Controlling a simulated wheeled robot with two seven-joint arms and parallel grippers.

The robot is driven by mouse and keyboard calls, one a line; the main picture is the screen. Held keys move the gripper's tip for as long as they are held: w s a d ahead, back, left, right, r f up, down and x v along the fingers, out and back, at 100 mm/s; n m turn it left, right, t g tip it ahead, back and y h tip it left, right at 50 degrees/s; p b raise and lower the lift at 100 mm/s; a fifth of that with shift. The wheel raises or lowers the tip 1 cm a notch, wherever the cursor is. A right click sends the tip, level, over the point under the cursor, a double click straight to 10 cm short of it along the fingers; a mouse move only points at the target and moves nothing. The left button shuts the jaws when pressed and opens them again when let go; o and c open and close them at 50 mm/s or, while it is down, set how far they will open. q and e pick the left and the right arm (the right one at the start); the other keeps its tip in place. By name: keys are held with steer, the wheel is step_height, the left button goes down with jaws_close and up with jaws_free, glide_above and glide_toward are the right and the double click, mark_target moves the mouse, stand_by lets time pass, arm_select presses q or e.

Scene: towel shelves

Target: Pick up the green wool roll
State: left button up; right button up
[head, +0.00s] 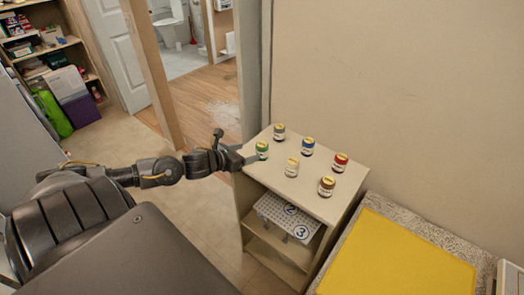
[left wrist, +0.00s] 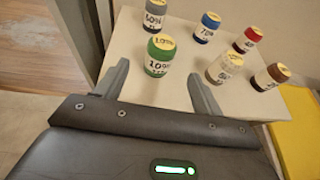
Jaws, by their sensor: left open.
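The green wool roll (head: 262,150) stands upright at the left edge of the shelf unit's top in the head view. In the left wrist view the green wool roll (left wrist: 159,55) shows its green side, a white label and a yellow top. My left gripper (head: 246,158) is at the shelf's left edge, close to the roll. In the left wrist view my left gripper (left wrist: 158,82) is open, its fingers apart and pointing toward the roll, which stands just beyond the fingertips. Nothing is between the fingers. My right gripper is not in view.
Grey (head: 279,132), blue (head: 308,146), red (head: 340,162), cream (head: 292,167) and brown (head: 327,186) rolls stand on the same shelf top (head: 265,178). A perforated white rack (head: 275,209) is on the level below. A yellow surface (head: 395,262) lies at right; a wall rises behind.

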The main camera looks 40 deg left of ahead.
mark_target(257, 147)
arm_select(q)
steer(key=shift+w+r, duration=0.1)
steer(key=shift+r, duration=0.1)
steer(key=shift+w+a+f, duration=0.1)
steer(key=shift+w, duration=0.25)
steer(key=p+x, duration=0.1)
steer(key=x, duration=0.4)
steer(key=shift+w+p, duration=0.25)
steer(key=shift+p, duration=0.1)
steer(key=x, duration=0.1)
steer(key=p+x, duration=0.1)
steer(key=x, duration=0.2)
steer(key=shift+w+d+p, duration=0.3)
steer(key=shift+w+p, duration=0.05)
steer(key=shift+p, duration=0.05)
steer(key=c, duration=1.1)
